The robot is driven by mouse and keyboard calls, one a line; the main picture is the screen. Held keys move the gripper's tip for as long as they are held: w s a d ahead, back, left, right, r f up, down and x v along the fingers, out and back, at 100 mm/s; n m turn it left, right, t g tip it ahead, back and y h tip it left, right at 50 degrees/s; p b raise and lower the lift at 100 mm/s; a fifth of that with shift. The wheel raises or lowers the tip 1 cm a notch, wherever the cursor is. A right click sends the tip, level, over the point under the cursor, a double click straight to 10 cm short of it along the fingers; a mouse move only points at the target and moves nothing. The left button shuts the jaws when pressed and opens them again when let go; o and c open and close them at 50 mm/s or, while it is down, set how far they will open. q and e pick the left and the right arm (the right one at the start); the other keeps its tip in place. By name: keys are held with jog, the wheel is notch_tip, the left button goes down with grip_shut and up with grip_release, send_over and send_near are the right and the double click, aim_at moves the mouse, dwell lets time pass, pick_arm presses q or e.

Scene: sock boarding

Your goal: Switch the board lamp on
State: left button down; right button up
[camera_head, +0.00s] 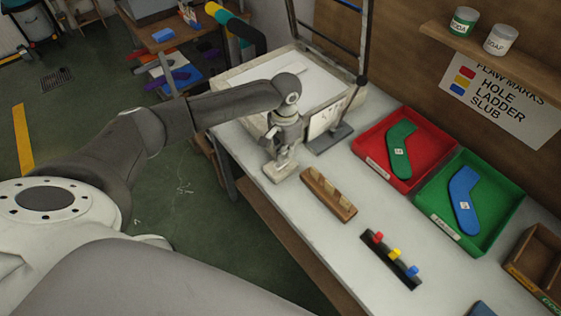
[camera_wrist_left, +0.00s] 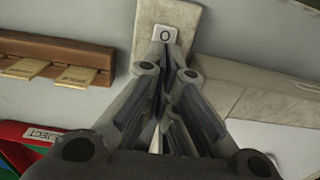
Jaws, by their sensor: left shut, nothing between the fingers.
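A beige switch block (camera_head: 273,172) lies on the table's front edge. In the left wrist view the block (camera_wrist_left: 192,15) carries a white rocker (camera_wrist_left: 164,34) marked "O". My left gripper (camera_head: 284,158) is shut and empty, pointing down over the block. In the left wrist view its fingertips (camera_wrist_left: 168,62) are close to the rocker's near edge; I cannot tell whether they touch. A white board in a beige frame (camera_head: 236,72) lies behind the gripper, partly hidden by my left arm. I cannot tell whether its lamp is lit. My right gripper is out of view.
A wooden holder with tan tags (camera_head: 336,204) stands right of the block. A black strip with red, yellow and blue knobs (camera_head: 378,258) lies nearer. A red tray (camera_head: 364,139) and a green tray (camera_head: 510,215) hold sock shapes. A small upright card (camera_head: 325,119) stands close behind the gripper.

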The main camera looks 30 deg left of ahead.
pick_arm(q)
jog(key=shift+s+f+b, duration=0.1)
jog(key=shift+f+b, duration=0.3)
jog(key=shift+f, duration=0.85)
dwell(1.1)
jog(key=shift+r+p, duration=0.7)
jog(key=shift+p, duration=0.25)
notch_tip(320, 180, up, 6)
jog(key=p, duration=0.6)
jog(key=shift+f+p, duration=0.1)
jog(key=shift+p, duration=0.2)
jog(key=shift+f, duration=0.1)
